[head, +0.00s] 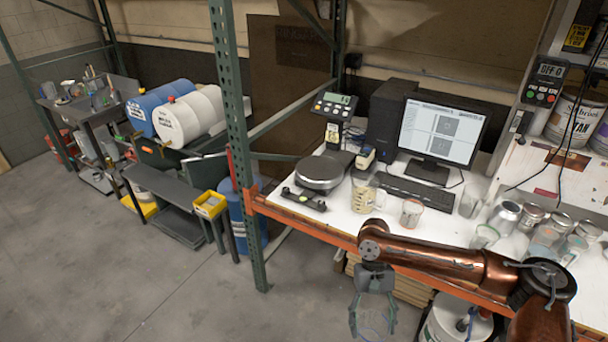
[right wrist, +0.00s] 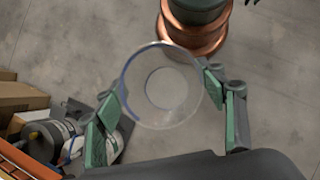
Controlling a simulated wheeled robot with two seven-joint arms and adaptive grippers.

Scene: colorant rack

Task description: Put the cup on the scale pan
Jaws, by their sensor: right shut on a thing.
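The clear, see-through cup (head: 372,324) is held between the fingers of my right gripper (head: 373,312), in front of the table edge and over the floor. In the right wrist view the round cup (right wrist: 165,88) sits between the green finger pads, with its rim and base showing. The scale pan (head: 319,170), a round dark grey disc, is on the white table at its left end, up and left of my right gripper. Nothing stands on the pan. The scale's display (head: 336,104) is on a post behind it. My left gripper is not in view.
A measuring jug (head: 363,197) and a glass jar (head: 411,212) stand right of the scale near the front edge. A keyboard (head: 415,192) and monitor (head: 440,132) are behind. Several jars and cans crowd the right. A green rack post (head: 237,120) rises left of the scale.

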